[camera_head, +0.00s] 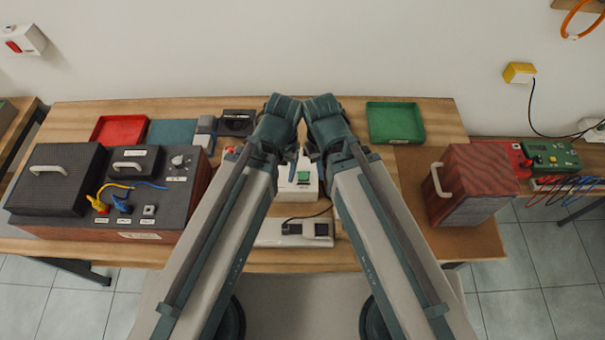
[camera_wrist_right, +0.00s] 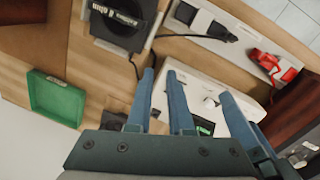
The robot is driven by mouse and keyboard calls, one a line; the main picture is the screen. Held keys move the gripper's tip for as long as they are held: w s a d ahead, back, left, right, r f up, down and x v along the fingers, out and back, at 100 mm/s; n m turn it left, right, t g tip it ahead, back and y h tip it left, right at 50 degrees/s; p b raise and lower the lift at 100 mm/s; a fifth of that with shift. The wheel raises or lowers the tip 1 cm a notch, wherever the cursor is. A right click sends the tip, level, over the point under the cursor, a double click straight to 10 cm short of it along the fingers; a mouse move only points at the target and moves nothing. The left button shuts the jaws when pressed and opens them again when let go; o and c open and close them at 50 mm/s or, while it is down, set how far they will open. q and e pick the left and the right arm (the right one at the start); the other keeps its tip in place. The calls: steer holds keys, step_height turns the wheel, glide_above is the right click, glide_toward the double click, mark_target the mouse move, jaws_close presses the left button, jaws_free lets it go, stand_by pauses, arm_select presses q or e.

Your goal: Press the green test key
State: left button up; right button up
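A green key (camera_head: 304,177) sits on a white box (camera_head: 303,191) at mid-table, between my two arms in the head view. In the right wrist view the white box (camera_wrist_right: 207,94) lies behind the fingers, and a green patch (camera_wrist_right: 203,126), likely the key, is mostly hidden by them. My right gripper (camera_wrist_right: 160,71) hangs above the box with a gap between its two blue fingers and nothing in it. Another blue finger (camera_wrist_right: 238,120), apparently my left gripper's, is close beside it. In the head view my arms hide much of both grippers; I see no contact with the key.
A white power strip (camera_head: 270,235) with a black plug (camera_head: 309,229) lies in front of the box. A green tray (camera_head: 397,122) and a wood-sided speaker (camera_head: 474,183) are to the right. A dark panel unit (camera_head: 155,215) and a red tray (camera_head: 119,129) are to the left.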

jaws_close()
stand_by(1.4)
